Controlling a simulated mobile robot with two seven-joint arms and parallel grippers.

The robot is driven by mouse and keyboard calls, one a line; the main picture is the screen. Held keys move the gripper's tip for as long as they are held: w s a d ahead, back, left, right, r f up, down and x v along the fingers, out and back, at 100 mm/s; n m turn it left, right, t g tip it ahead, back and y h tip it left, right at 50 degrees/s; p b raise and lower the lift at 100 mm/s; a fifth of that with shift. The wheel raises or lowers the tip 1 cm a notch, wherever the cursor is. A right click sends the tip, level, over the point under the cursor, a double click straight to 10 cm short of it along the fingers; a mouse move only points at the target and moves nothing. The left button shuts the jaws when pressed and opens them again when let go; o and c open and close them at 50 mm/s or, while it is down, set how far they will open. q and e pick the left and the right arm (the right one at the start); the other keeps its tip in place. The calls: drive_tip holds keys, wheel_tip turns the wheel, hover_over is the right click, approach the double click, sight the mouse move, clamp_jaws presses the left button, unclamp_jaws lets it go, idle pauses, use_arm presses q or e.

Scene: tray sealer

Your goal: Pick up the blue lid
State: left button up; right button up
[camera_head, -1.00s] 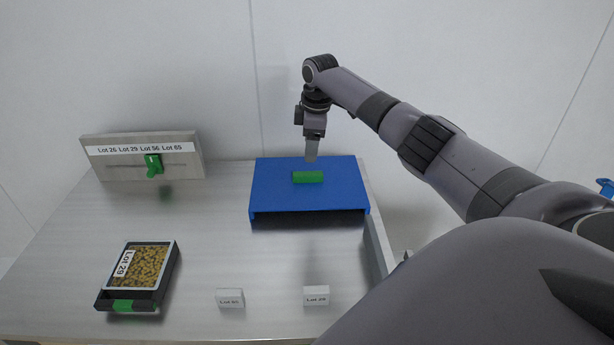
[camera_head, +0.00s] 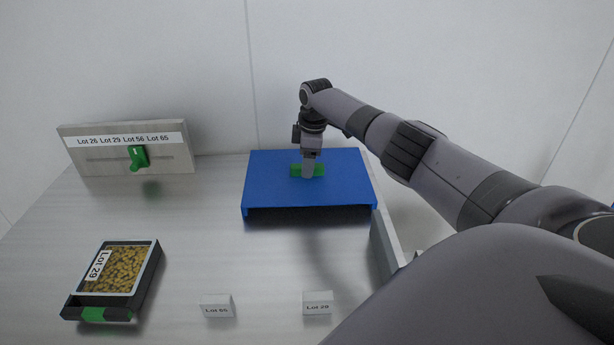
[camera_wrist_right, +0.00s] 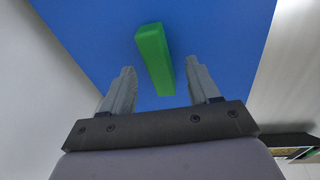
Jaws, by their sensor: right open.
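The blue lid (camera_head: 270,190) is a flat box-like cover with a green bar handle (camera_head: 321,170) on top, at the back right of the table. My right gripper (camera_head: 308,174) is over the lid at the handle, pointing down. In the right wrist view, the gripper (camera_wrist_right: 163,85) is open, with the green handle (camera_wrist_right: 154,58) between and ahead of its two fingers. The blue lid (camera_wrist_right: 90,35) fills much of that view behind the handle. I cannot tell whether either finger touches the handle. My left gripper is out of view.
A black tray (camera_head: 148,285) with brown pieces and a "Lot 29" label is at the front left. A panel (camera_head: 80,155) with lot labels and a green slider (camera_head: 138,157) stands at the back left. Small lot cards (camera_head: 217,306) (camera_head: 317,303) stand in front. The middle table is clear.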

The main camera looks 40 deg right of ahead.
drive_tip(key=shift+w+f, duration=0.1)
drive_tip(key=shift+f, duration=0.4)
clamp_jaws()
drive_tip(key=shift+r, duration=0.1)
